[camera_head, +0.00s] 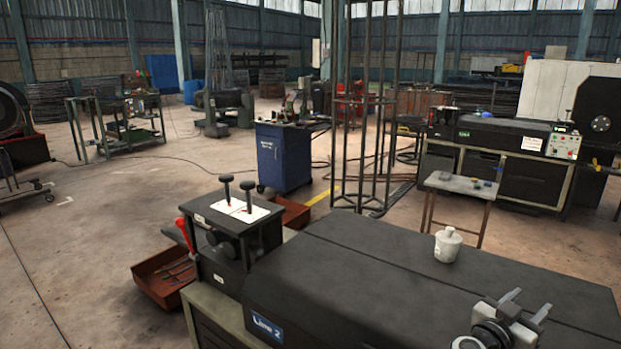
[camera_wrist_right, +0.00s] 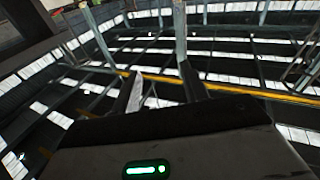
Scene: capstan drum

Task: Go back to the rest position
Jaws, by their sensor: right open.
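My right gripper (camera_head: 529,302) is at the lower right of the head view, over the near right part of a long black machine top (camera_head: 350,262). Its two fingers stand apart with nothing between them. In the right wrist view the fingers (camera_wrist_right: 162,88) are also apart and empty, with the roof beams and skylights behind them. My left gripper is not in the head view. A white lidded pot (camera_head: 448,245) stands upright on the machine top, left of and beyond my right gripper, clear of it.
A block with two black-knobbed levers (camera_head: 237,196) and a red handle stands at the machine's left end. A rust-red tray (camera_head: 165,280) lies beside it. Beyond are a blue cabinet (camera_head: 284,158), a small table (camera_head: 462,185) and a wire-frame column. The floor at left is open.

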